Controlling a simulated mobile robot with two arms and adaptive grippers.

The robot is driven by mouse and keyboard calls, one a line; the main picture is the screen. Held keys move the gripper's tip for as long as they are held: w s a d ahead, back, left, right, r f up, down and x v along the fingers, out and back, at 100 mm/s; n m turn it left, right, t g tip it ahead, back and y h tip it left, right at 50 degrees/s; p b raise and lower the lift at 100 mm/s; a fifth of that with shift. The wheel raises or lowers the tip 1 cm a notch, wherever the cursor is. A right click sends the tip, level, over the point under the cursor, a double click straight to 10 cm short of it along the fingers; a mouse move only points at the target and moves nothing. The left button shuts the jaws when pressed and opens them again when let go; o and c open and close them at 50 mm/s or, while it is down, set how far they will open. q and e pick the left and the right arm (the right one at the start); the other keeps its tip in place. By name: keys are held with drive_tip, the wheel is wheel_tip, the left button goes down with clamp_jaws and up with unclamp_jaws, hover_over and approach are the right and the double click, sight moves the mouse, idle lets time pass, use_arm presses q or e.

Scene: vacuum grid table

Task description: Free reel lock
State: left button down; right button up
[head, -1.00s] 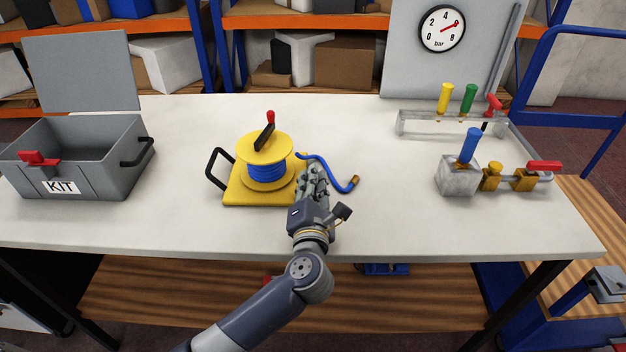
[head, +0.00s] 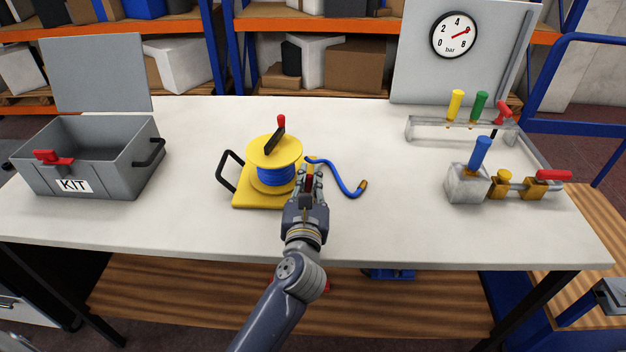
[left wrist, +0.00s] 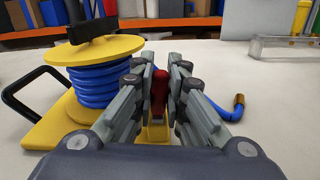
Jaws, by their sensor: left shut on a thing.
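A yellow reel (head: 273,150) wound with blue hose stands on a yellow base (head: 250,199) at the middle of the table. On its top is a black crank with a red knob (head: 281,120). My left gripper (head: 311,176) is at the right side of the base. Its fingers are closed around a small red lock handle (left wrist: 159,92) on a yellow mount, seen upright between the fingers in the left wrist view. The reel (left wrist: 92,80) is left of the fingers there. The fingers hide part of the handle. My right gripper is not in view.
The hose's free end (head: 362,185) with a brass tip lies right of my gripper. A grey KIT box (head: 110,180) is at left. A valve block (head: 467,187), a rack (head: 440,132) and a pressure gauge (head: 454,35) are at right. The front table strip is clear.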

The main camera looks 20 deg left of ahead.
use_arm(q)
drive_tip(key=shift+a+n, duration=0.2)
drive_tip(key=shift+n, duration=0.3)
drive_tip(key=c, duration=1.6)
unclamp_jaws()
